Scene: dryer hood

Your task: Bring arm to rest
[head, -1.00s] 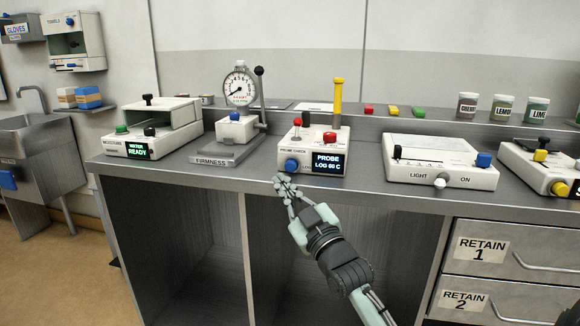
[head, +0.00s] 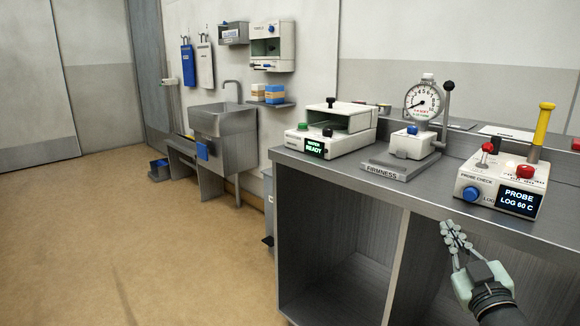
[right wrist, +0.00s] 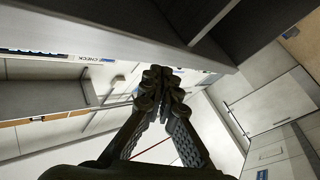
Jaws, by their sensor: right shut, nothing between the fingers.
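My right gripper (head: 456,238) is at the lower right of the head view, in front of the bench's front edge and below the probe check box (head: 500,182). Its fingers are together with nothing between them. In the right wrist view the closed fingertips (right wrist: 162,82) show near the middle, with the bench's underside and edge beyond them. The gripper looks apart from the bench, though the exact gap is hard to judge. My left gripper is not in view.
The steel bench (head: 340,172) carries a moisture unit (head: 330,132) and a firmness gauge (head: 422,98). Open compartments lie under it. A sink (head: 222,120) stands at the back wall. The floor (head: 150,240) on the left is clear.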

